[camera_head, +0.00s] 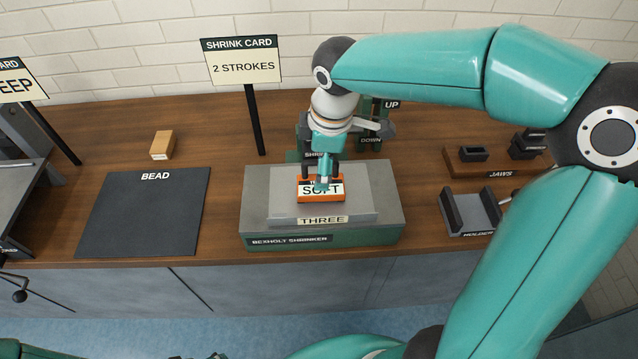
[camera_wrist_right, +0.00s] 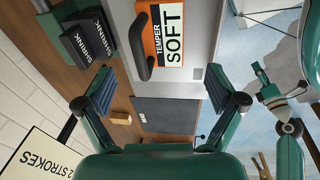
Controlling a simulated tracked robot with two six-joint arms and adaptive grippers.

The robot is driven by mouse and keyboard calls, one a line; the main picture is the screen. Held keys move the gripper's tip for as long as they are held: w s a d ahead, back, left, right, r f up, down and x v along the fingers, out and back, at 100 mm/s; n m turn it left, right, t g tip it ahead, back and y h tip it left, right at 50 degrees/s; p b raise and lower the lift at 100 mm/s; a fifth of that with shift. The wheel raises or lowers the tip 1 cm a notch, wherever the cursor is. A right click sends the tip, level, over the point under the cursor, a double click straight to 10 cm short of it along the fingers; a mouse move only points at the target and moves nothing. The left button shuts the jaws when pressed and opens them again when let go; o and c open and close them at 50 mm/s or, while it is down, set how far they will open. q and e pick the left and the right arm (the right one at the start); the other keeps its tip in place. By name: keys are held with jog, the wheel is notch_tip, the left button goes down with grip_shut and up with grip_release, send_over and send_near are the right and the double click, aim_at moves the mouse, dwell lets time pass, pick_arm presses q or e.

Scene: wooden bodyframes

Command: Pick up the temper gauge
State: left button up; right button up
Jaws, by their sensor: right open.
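The temper gauge is an orange block (camera_head: 321,198) with a white label reading SOFT. It rests on the grey top of the Bexholt shrinker (camera_head: 390,222), above the plate marked THREE. My right gripper (camera_head: 323,178) is over the gauge and partly hides it. In the right wrist view the gauge (camera_wrist_right: 170,62) has a black handle along one side. There the fingers of my right gripper (camera_wrist_right: 160,92) are spread wide, with nothing between them, and the gauge lies beyond them.
The shrink card sign (camera_head: 242,66) stands behind, left of the shrinker. A dark bead mat (camera_head: 145,215) and a small wooden block (camera_head: 162,145) lie to the left. The holder (camera_head: 470,212) and the jaws tray (camera_head: 490,170) are on the right. Two black SHRINK blocks (camera_wrist_right: 90,38) stand near the gauge.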

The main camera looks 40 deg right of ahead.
jog(key=shift+w+f+p, duration=0.15)
jog(key=shift+w+f, duration=0.05)
jog(key=shift+f, duration=1.55)
jog(key=shift+w+f+p, duration=0.15)
jog(key=shift+w+f, duration=0.05)
jog(key=shift+f, duration=1.5)
jog(key=c, duration=1.4)
jog(key=shift+r, duration=0.1)
jog(key=shift+c, duration=0.2)
